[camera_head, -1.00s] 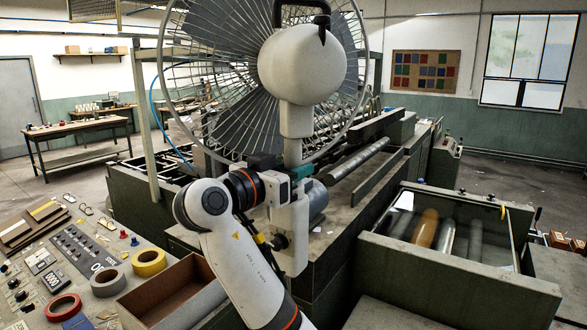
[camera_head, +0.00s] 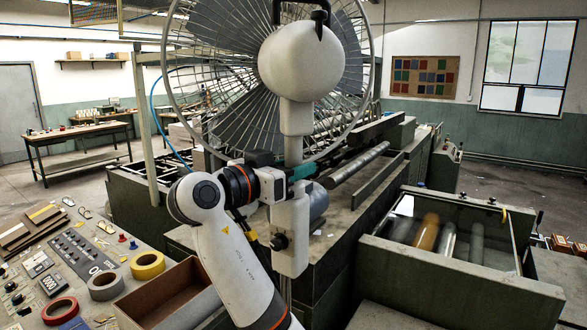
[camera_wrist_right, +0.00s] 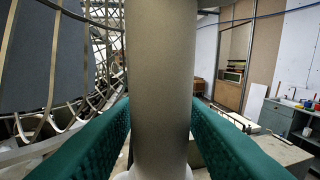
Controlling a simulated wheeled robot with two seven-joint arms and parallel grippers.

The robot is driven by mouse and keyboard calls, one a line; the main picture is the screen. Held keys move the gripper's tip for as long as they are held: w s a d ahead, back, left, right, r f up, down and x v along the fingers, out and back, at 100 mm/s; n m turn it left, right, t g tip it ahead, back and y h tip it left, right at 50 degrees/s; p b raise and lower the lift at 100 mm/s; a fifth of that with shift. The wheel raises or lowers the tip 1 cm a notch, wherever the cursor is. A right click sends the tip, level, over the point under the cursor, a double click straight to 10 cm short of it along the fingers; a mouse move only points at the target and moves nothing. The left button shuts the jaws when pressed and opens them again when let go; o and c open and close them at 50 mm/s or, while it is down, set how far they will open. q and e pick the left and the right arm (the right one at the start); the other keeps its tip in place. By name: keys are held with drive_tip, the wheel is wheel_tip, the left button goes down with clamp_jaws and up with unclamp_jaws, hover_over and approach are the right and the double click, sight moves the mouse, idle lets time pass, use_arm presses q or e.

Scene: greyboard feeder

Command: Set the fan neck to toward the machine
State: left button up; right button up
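The standing fan has a white round motor housing (camera_head: 300,62) and a large wire cage (camera_head: 235,95) behind it, facing away from me, over the machine (camera_head: 345,215). Its white neck post (camera_head: 293,150) runs down from the housing to a thicker lower block (camera_head: 290,240) with a dark knob (camera_head: 278,242). My right gripper (camera_head: 302,172) is at the post, below the housing. In the right wrist view, the green finger pads (camera_wrist_right: 160,105) lie along both sides of the grey post (camera_wrist_right: 160,70), apparently touching it. My left gripper is out of view.
A control desk (camera_head: 75,245) with tape rolls and an open brown box (camera_head: 165,290) stands at the lower left. A green trough with rollers (camera_head: 450,255) stands at the right. A workbench (camera_head: 75,135) stands at the back left.

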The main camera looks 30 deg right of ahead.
drive_tip(key=shift+a+f, duration=0.1)
drive_tip(key=shift+a, duration=0.15)
drive_tip(key=b+v, duration=0.6)
drive_tip(key=v, duration=0.5)
drive_tip(key=shift+a, duration=0.25)
